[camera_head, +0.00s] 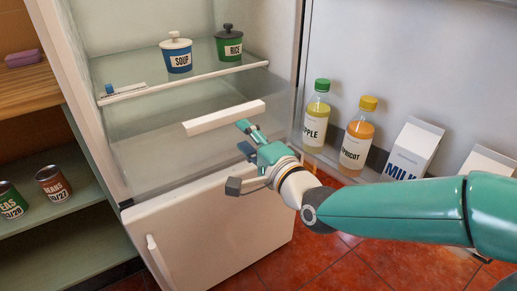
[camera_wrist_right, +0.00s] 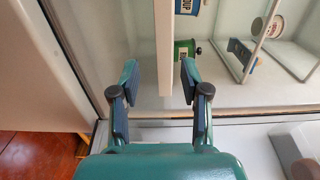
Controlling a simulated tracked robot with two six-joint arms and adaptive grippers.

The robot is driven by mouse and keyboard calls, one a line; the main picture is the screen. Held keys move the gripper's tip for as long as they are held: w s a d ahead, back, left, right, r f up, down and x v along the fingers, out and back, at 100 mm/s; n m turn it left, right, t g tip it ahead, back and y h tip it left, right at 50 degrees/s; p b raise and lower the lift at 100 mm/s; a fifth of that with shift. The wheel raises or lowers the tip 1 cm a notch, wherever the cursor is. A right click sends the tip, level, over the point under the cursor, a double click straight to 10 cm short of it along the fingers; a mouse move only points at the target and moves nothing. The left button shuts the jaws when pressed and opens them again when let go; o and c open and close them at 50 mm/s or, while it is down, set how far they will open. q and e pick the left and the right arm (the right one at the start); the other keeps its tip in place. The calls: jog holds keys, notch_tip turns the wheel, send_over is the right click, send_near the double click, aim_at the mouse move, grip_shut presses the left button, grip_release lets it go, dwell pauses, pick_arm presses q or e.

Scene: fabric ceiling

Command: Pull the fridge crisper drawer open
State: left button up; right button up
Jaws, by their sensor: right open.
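The crisper drawer (camera_head: 160,154) is a clear box low in the fridge, under the shelf, and looks shut. Its white bar handle (camera_head: 215,120) runs across the front. My right gripper (camera_head: 243,138) is open and empty, in front of the drawer near the handle's right end and slightly below it. In the right wrist view the handle (camera_wrist_right: 165,50) appears between the two open fingers (camera_wrist_right: 159,70), closer to the right finger. I cannot tell whether the fingers reach around it in depth; no grip shows. My left gripper is out of view.
On the fridge shelf (camera_head: 205,77) stand a blue soup pot (camera_head: 178,60) and a green rice pot (camera_head: 229,48). The open door at right holds an apple bottle (camera_head: 316,115), an apricot bottle (camera_head: 357,137) and milk (camera_head: 412,152). Cans (camera_head: 53,185) sit on side shelves at left.

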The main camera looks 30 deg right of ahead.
jog(key=s, duration=0.4)
jog(key=shift+s+d+f, duration=0.1)
jog(key=shift+s+d, duration=0.1)
jog(key=shift+s, duration=0.2)
jog(key=a+f+n+g, duration=0.3)
jog(key=f+g, duration=0.5)
jog(key=f, duration=2.2)
jog(key=s+a+f+n+g+y, duration=0.1)
jog(key=s+a+f+n+g, duration=0.25)
jog(key=s+f, duration=0.3)
jog(key=s+a+f+n+g+y, duration=0.1)
jog(key=s+a+f+n+g, duration=0.15)
jog(key=s+f+n, duration=0.35)
jog(key=s+a+f+n+g, duration=0.2)
jog(key=s+f+g, duration=0.15)
jog(key=f, duration=0.35)
notch_tip(320, 180, up, 32)
jog(key=p, duration=3.1)
jog(key=shift+s+d+f, duration=0.25)
jog(key=shift+s, duration=0.15)
